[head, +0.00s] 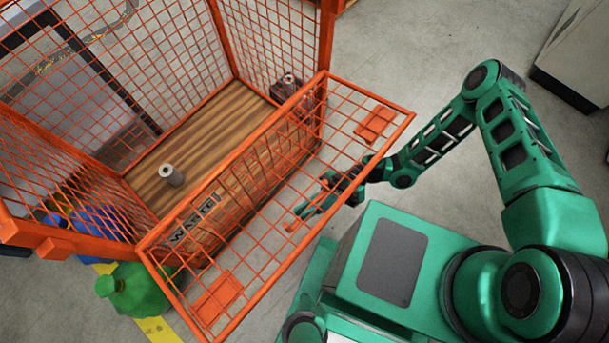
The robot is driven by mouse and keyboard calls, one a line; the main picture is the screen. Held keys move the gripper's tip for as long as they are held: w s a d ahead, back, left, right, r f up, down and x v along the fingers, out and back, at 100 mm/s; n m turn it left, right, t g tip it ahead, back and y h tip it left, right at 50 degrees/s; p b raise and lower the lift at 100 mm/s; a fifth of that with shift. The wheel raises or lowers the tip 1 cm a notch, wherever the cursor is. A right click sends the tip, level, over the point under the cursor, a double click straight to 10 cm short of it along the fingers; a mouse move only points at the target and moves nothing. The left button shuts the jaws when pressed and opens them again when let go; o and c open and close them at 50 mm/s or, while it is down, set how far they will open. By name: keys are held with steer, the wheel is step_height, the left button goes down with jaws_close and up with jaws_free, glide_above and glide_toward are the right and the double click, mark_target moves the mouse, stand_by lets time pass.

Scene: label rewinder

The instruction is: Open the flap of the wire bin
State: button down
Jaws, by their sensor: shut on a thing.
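The wire bin (235,79) is an orange mesh cage with a wooden floor, at the left and middle of the head view. Its flap (375,124) is an orange-framed mesh panel with two solid plates. It is swung down and sticks out from the bin's front toward me, lying close to level. My green gripper (312,207) is at the flap's outer edge, near its middle, seen partly through the mesh. It is shut on the flap's small orange handle (290,225); the fingertips are partly hidden by the wires.
A grey roll core (172,175) stands on the bin's wooden floor, and small items lie in its far right corner. A green bag (137,289) lies on the floor by the bin's left. A pale cabinet (577,57) stands at the upper right. The floor between is clear.

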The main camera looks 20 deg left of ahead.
steer(key=shift+w, duration=0.25)
steer(key=c, duration=1.8)
jaws_free()
steer(key=shift+o, duration=0.2)
steer(key=a+v, duration=0.1)
steer(key=v, duration=2.2)
steer(key=shift+f, duration=0.3)
steer(key=shift+w, duration=0.15)
